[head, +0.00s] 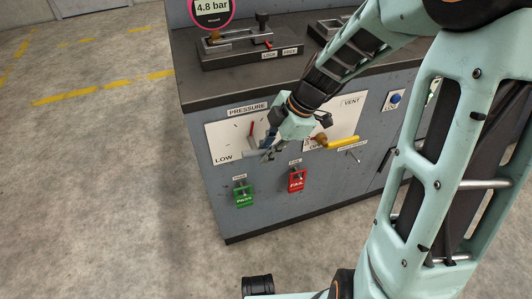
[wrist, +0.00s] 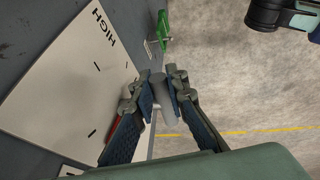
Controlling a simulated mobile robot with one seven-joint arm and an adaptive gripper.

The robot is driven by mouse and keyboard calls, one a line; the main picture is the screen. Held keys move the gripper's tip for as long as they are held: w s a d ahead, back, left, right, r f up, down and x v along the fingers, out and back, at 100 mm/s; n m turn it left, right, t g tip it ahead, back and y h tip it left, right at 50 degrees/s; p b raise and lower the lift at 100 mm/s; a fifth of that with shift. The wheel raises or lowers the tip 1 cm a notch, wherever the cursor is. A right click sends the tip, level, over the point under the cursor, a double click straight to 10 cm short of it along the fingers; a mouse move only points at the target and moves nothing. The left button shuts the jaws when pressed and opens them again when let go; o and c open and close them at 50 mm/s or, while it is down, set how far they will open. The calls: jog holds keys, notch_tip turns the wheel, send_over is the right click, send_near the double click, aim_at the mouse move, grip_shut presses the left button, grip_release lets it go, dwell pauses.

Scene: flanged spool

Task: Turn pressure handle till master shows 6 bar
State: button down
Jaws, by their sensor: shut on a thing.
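The pressure panel (head: 222,140) is a white plate on the cabinet front, marked PRESSURE above and LOW at lower left; its HIGH mark shows in the wrist view. The master gauge (head: 212,9) at the top reads 4.8 bar. My gripper (head: 268,148) is in front of this panel, shut on the grey cylindrical grip of the pressure handle (wrist: 163,98), which sits between both fingers. A red bar (head: 252,132) shows beside the gripper on the panel; my fingers partly hide it in the wrist view. Most of the handle's arm is hidden.
A yellow vent lever (head: 342,143) stands to the right of my gripper. A green PASS tag (head: 244,196) and a red FAIL tag (head: 296,181) hang below. A blue LOG button (head: 396,98) is further right. A clamp fixture (head: 250,48) stands on the bench top. The floor at left is clear.

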jog(key=y+b, duration=0.1)
jog(key=f+y+b, duration=0.1)
jog(key=y+b, duration=0.1)
jog(key=shift+g, duration=0.4)
jog(key=shift+a+y+b, duration=0.15)
jog(key=shift+y+b, duration=0.45)
jog(key=shift+b, duration=0.15)
jog(key=shift+r, duration=0.1)
jog(key=c, duration=1.9)
grip_release()
jog(key=v, duration=1.2)
jog(key=shift+m, duration=0.3)
